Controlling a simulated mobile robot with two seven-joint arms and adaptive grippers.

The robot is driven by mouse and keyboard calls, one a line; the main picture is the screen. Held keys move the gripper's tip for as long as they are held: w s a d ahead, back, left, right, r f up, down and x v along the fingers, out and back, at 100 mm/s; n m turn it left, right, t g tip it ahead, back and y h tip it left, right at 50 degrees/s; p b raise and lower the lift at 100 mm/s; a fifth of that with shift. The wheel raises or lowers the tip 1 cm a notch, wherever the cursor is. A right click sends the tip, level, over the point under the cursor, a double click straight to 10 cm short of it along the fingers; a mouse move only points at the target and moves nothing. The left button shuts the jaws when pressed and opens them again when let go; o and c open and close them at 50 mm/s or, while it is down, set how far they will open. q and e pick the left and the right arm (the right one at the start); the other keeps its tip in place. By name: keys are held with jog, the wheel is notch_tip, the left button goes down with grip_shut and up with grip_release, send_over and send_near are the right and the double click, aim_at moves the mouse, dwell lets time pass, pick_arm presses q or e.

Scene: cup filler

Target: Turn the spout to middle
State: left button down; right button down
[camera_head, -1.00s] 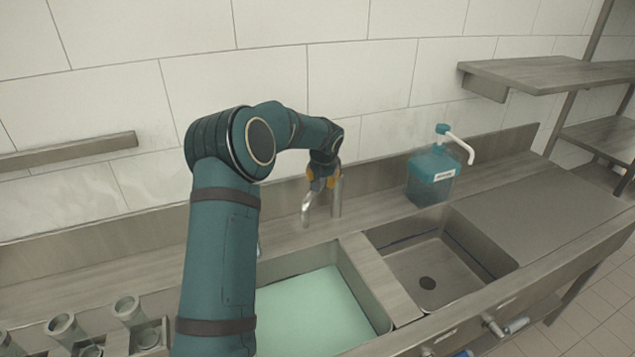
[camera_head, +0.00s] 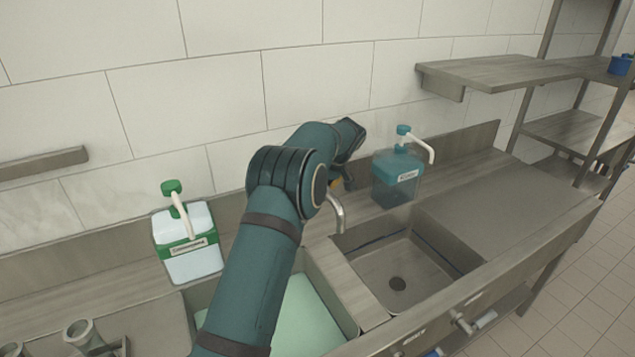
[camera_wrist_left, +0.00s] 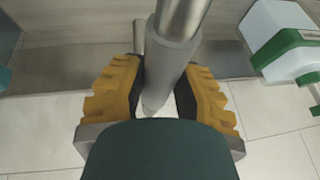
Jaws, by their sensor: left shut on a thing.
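The metal spout (camera_head: 339,212) of the tap stands behind the sinks. Its curved end hangs near the back of the divider (camera_head: 345,284) between the two basins, close to the left edge of the right basin. My left gripper (camera_head: 337,186) is at the tap, mostly hidden behind my arm in the head view. In the left wrist view, its yellow-padded fingers (camera_wrist_left: 160,95) are closed around the grey tap pipe (camera_wrist_left: 168,62). The tap's base is hidden by my arm in the head view. My right gripper is not in view.
The left basin (camera_head: 318,312) holds pale green water; the right basin (camera_head: 412,262) is empty. A blue pump dispenser (camera_head: 397,178) stands just right of my gripper. A green-and-white dispenser (camera_head: 188,245) stands to the left, and it also shows in the left wrist view (camera_wrist_left: 280,45).

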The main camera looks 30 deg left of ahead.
pick_arm(q)
jog(key=shift+w+d+n, duration=0.2)
jog(key=shift+w+n, duration=0.05)
jog(key=shift+n, duration=0.05)
jog(key=shift+f, duration=0.1)
jog(key=c, duration=0.6)
grip_release()
jog(key=v, duration=1.2)
jog(key=shift+w+a, duration=0.1)
